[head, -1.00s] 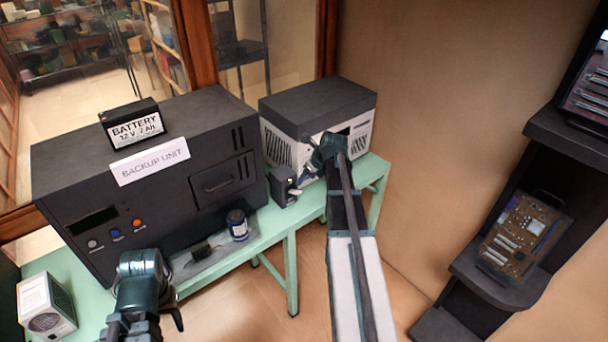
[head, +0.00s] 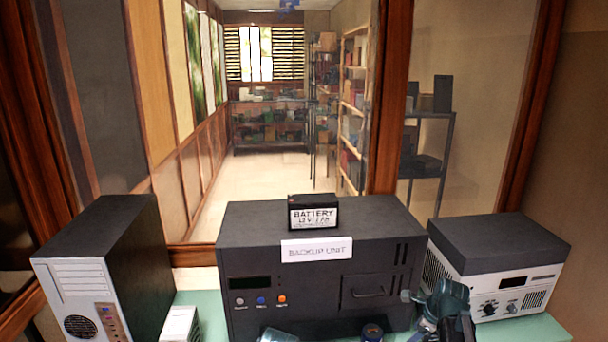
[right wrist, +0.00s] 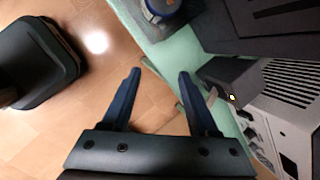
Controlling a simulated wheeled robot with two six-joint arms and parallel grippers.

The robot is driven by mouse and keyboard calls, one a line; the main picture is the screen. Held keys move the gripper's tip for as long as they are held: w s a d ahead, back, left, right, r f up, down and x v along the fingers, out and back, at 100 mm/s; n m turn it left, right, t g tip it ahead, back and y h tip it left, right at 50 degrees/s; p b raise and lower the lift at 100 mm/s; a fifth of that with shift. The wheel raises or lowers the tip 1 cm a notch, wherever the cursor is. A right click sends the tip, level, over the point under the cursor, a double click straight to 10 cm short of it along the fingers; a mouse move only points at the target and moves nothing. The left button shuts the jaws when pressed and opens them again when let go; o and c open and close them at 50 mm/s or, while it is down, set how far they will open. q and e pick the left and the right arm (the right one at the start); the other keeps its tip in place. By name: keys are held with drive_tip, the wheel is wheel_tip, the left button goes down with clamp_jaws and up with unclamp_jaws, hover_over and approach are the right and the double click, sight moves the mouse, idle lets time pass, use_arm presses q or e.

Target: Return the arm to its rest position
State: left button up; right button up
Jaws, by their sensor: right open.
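My right arm (head: 446,300) shows at the bottom of the head view, in front of the gap between the backup unit and the white-and-grey unit. In the right wrist view my right gripper (right wrist: 160,75) is open with nothing between its fingers. Its fingertips are over the floor and the edge of the green bench (right wrist: 150,55). A small dark box (right wrist: 232,80) is close to the right-hand finger; I cannot tell if they touch. A pale blue-grey part (head: 278,335), apparently of my left arm, shows at the bottom edge of the head view; its gripper is out of view.
The black backup unit (head: 300,255) carries a battery (head: 313,212) and a label card (head: 316,250). A computer tower (head: 90,285) stands at left, a white-and-grey unit (head: 498,265) at right. Open floor (right wrist: 110,60) lies beside the bench.

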drive_tip(key=s+a+n+g+h, duration=0.1)
drive_tip(key=s+a+n+g, duration=0.1)
drive_tip(key=s+a+n, duration=0.8)
drive_tip(key=s+a+f+n+g+h, duration=0.1)
drive_tip(key=s+a+n+g, duration=0.1)
drive_tip(key=s+a+n, duration=0.8)
drive_tip(key=a+n, duration=0.7)
drive_tip(key=n, duration=0.1)
drive_tip(key=shift+s+f+n, duration=0.15)
drive_tip(key=shift+f+n, duration=0.15)
drive_tip(key=shift+n, duration=0.1)
